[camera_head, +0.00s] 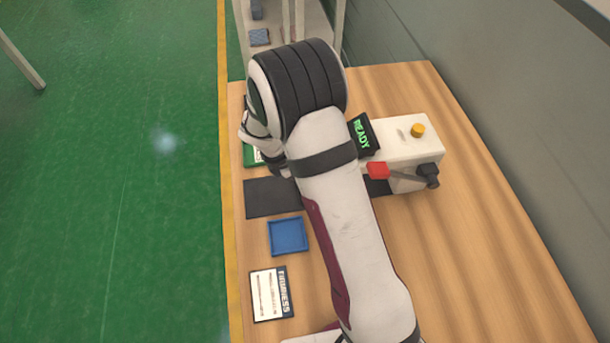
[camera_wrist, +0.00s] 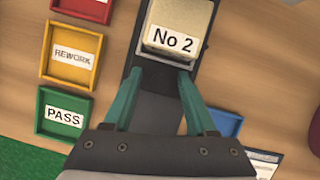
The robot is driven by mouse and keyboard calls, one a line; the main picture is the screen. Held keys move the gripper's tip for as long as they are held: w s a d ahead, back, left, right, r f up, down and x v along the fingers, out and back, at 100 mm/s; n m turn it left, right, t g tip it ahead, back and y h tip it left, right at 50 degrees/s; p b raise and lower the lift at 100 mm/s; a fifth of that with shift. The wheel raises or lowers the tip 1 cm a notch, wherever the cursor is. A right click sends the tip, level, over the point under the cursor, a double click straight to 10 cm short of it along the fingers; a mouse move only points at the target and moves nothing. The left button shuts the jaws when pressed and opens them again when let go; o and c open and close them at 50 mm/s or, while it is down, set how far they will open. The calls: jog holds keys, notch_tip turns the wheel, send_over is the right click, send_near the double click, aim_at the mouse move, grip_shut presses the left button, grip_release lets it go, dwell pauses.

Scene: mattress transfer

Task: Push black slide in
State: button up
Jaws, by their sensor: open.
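A tan block labelled "No 2" (camera_wrist: 178,27) sits in a dark holder on the black slide (camera_wrist: 157,108) in the wrist view. The slide also shows as a dark flat strip in the head view (camera_head: 268,198), partly hidden under my arm. My gripper (camera_wrist: 158,74) has its two teal fingers apart, one on each side of the strip. Their tips are close to the holder's near edge; I cannot tell whether they touch it. Nothing is between the fingers but the strip beneath. In the head view my arm hides the block and the fingers.
A white machine (camera_head: 405,145) with a READY display (camera_head: 362,135), yellow knob and red-ended lever (camera_head: 378,170) stands right of my arm. A green PASS tray (camera_wrist: 65,115), yellow REWORK tray (camera_wrist: 70,56) and red tray lie left of the slide. A blue tray (camera_head: 287,236) lies nearby.

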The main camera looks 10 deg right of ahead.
jog(key=shift+f, duration=0.2)
grip_shut()
dwell(1.3)
